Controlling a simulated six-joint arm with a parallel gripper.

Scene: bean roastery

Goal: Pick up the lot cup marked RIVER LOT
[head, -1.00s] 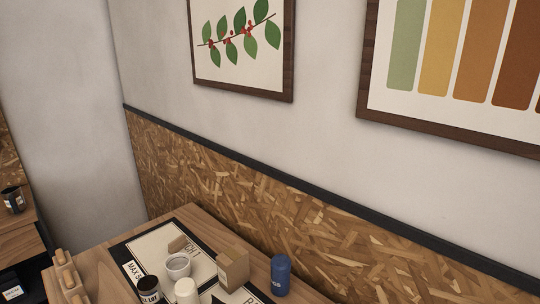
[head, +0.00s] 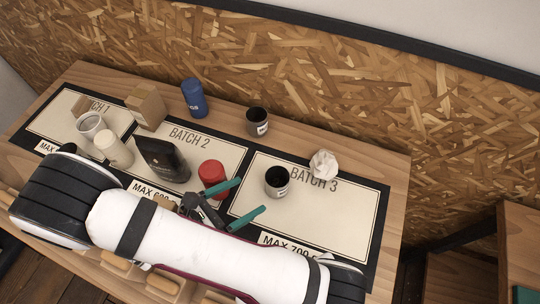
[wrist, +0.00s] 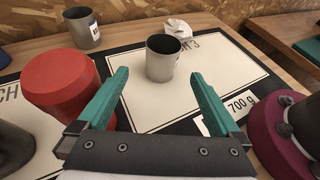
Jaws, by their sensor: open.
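A grey metal cup (head: 277,181) with a white label stands upright on the BATCH 3 mat panel (head: 355,215); it also shows in the wrist view (wrist: 163,60). A second grey cup (head: 257,121) stands behind on bare wood, and also at upper left in the wrist view (wrist: 86,29). I cannot read either label, so I cannot tell which is RIVER LOT. My gripper (head: 253,195) is open and empty, its teal fingers pointing toward the mat cup. In the wrist view the cup sits beyond and between the fingertips (wrist: 160,73), apart from them.
A red canister (head: 212,176) stands close left of the fingers. Crumpled paper (head: 323,164) lies behind the mat cup. A black bag (head: 163,160), cream jar (head: 114,149), white cup (head: 91,127), carton (head: 146,107) and blue tin (head: 193,97) stand leftward.

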